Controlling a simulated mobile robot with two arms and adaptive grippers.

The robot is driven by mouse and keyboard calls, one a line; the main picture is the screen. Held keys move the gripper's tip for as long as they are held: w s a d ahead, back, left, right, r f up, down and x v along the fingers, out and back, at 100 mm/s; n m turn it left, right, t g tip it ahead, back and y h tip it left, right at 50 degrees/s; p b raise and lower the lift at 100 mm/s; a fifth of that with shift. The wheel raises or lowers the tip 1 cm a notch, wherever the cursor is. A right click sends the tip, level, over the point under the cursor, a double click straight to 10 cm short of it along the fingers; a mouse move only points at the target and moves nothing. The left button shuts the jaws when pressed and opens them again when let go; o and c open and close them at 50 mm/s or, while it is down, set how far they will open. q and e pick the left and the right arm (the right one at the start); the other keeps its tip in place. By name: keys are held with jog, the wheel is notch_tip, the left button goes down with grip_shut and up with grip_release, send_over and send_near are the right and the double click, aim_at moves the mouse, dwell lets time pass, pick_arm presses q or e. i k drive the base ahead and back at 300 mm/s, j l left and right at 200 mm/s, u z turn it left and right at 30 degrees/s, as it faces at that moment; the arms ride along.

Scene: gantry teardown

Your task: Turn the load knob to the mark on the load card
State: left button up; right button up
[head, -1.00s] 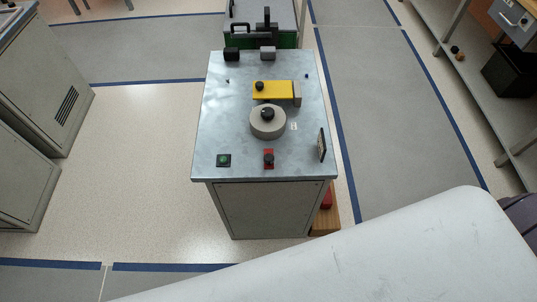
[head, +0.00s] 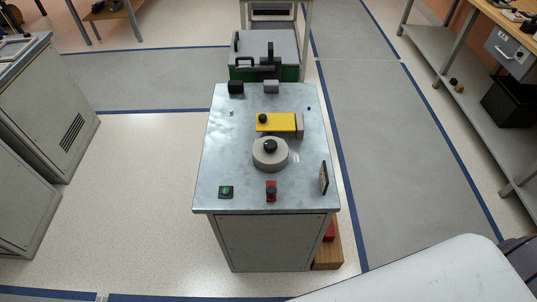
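A round grey dial with a black knob (head: 270,146) on top sits in the middle of a metal-topped cabinet (head: 235,165). It looks like the load knob, but its markings are too small to read. A small dark upright card (head: 323,177) stands at the right edge of the cabinet top, seen nearly edge-on, so its face cannot be read. Neither of my grippers shows. A white surface, likely part of my own arm, fills the lower right corner.
The cabinet top also bears a yellow block (head: 275,122), a green button (head: 226,192), a red switch (head: 271,191) and two small blocks at the back. A green-sided machine (head: 265,60) stands behind. Floor is clear left and right of the cabinet. A shelf bench (head: 450,100) stands at right.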

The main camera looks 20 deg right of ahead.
aim_at(270, 145)
jog(key=i+j, duration=0.15)
jog(key=j, duration=0.15)
jog(key=i+j+z, duration=0.15)
jog(key=j, duration=0.15)
jog(key=i+j, duration=0.15)
jog(key=j, duration=0.2)
jog(key=i+j+z, duration=0.15)
jog(key=j, duration=0.15)
jog(key=z, duration=1.75)
